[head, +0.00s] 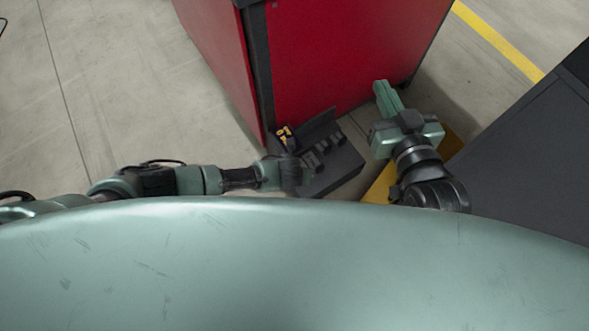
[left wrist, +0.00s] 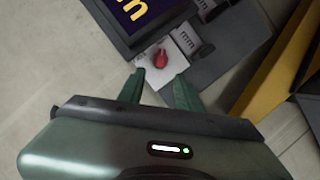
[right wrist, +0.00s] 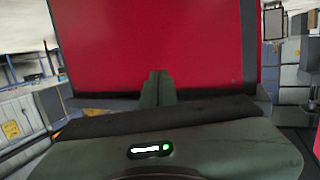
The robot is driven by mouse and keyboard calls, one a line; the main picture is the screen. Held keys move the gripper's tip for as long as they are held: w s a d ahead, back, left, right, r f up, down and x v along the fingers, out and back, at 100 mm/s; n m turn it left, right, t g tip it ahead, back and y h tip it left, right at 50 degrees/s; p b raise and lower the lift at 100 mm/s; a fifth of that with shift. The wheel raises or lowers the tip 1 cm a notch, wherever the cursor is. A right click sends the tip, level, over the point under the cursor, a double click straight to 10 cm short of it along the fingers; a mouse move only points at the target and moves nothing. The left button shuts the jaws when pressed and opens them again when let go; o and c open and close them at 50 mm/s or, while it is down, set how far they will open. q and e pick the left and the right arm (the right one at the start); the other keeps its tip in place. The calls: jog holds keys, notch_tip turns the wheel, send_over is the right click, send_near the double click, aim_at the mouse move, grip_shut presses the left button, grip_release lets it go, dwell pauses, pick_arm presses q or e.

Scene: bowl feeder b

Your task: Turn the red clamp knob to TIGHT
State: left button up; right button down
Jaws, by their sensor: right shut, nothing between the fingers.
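The red clamp knob (left wrist: 160,59) sits on a white plate (left wrist: 174,68) in the left wrist view. I cannot read any TIGHT mark there. My left gripper (left wrist: 160,87) is open; its two fingers point toward the knob, one to either side of it in the picture, with the knob just beyond their tips. In the head view the knob cannot be made out, and my left wrist covers part of the dark device (head: 343,165). My right gripper (head: 381,86) is shut and empty near the red cabinet, also seen in the right wrist view (right wrist: 157,76).
The red cabinet (head: 340,60) stands behind the device. A dark panel with yellow markings (left wrist: 130,12) and grey blocks (left wrist: 186,38) lie beside the knob. A dark grey cabinet (head: 530,150) stands at the right. Bare concrete floor (head: 120,90) is free at left.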

jog(key=shift+s+d+f+g+h, duration=0.15)
jog(key=shift+s+f+g, duration=0.1)
jog(key=shift+f+g, duration=0.35)
jog(key=shift+s+d+f+g+h, duration=0.15)
jog(key=shift+s+f+g, duration=0.15)
jog(key=shift+f, duration=0.45)
